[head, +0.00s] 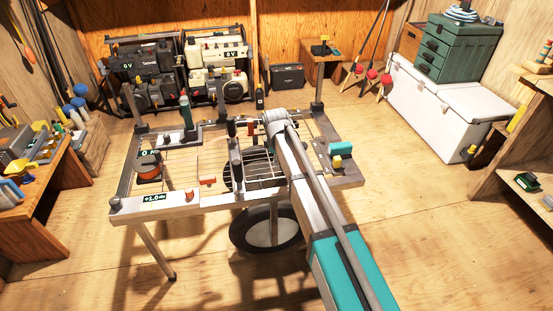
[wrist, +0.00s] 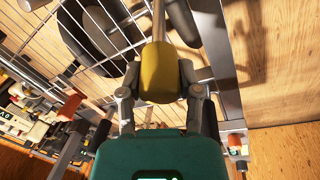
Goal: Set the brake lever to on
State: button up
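A yellow grip (wrist: 157,72) on the end of a pale metal rod sits between the fingers of my gripper (wrist: 159,84) in the wrist view. It looks like the brake lever's handle; I see no label on it. Both finger pads appear to press on its sides. In the head view my arm reaches over the metal frame cart (head: 210,198), and its wrist end is above the wire grid near the far side. My arm largely hides the gripper and the lever there, so the lever's setting cannot be told.
A tall post (head: 235,160) stands left of my wrist. A wheel (head: 268,229) is below. Open wooden floor surrounds the cart.

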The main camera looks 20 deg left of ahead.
jog(key=shift+s, duration=0.1)
grip_shut()
jog(key=shift+a, duration=0.3)
jog(key=shift+d, duration=0.25)
jog(key=shift+s, duration=0.1)
